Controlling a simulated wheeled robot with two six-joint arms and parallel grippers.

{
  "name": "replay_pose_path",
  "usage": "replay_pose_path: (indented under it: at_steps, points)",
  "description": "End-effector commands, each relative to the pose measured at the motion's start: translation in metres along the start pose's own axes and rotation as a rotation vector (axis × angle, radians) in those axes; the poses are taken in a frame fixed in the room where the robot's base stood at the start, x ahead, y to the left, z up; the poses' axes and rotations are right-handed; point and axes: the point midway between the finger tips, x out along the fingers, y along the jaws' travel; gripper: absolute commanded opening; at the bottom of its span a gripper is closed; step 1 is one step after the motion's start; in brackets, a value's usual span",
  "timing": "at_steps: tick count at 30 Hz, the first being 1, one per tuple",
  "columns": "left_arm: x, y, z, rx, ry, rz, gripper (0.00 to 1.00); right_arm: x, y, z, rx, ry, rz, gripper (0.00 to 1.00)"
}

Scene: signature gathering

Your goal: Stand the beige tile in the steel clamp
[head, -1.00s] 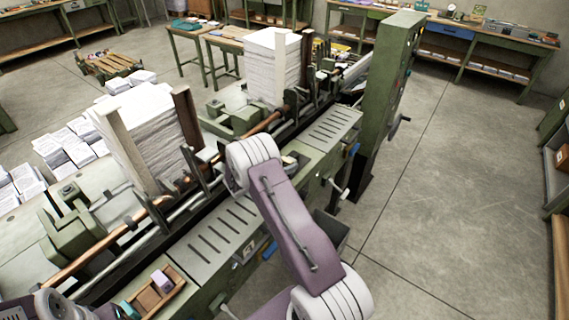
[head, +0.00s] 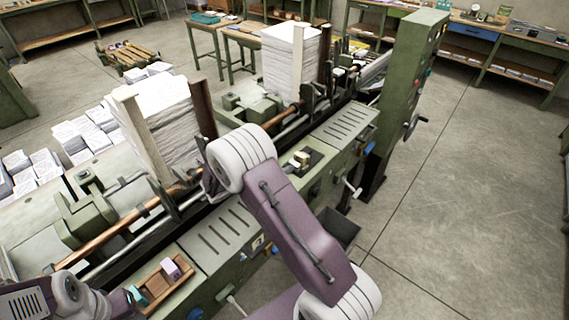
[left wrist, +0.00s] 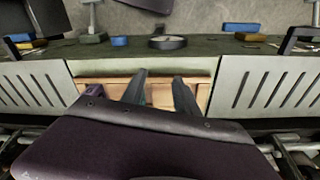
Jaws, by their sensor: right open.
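A small pale yellow-beige piece (head: 302,158) sits on a dark fixture (head: 313,162) on the machine's ledge. It is too small to tell whether these are the beige tile and the steel clamp. My right gripper (head: 212,188) is mostly hidden behind its own white wrist, over the machine left of that fixture; it is open. My left gripper (left wrist: 160,76) has its fingers apart over a wooden tray (left wrist: 115,82), and I see nothing held between them. In the head view the left gripper (head: 135,296) is at the tray's left end.
A lilac block (head: 171,268) lies in the wooden tray. Tall paper stacks (head: 165,115) stand behind the rail. A green column (head: 405,90) rises at the machine's far end. A crank handle (head: 352,190) juts from the front. The floor on the right is clear.

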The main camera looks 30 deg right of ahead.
Motion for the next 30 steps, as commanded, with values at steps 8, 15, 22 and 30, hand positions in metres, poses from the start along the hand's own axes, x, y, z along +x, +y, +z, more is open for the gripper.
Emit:
replay_pose_path:
  at_steps: [8, 15, 22, 30]
  points:
    - [0.0, 0.0, 0.0, 0.0, 0.0, 0.0, 0.36, -0.026, -0.075, -0.027, 0.319, 0.281, -0.218, 0.63]
    - [0.0, 0.0, 0.0, 0.0, 0.0, 0.0, 0.36, -0.149, -0.159, -0.095, 1.275, 0.779, -0.786, 0.63]
    - [0.0, 0.0, 0.0, 0.0, 0.0, 0.0, 0.36, -0.188, -0.159, -0.101, 1.69, 0.882, -1.018, 0.63]
    - [0.0, 0.0, 0.0, 0.0, 0.0, 0.0, 0.36, -0.188, -0.159, -0.102, 1.693, 0.882, -1.023, 0.63]
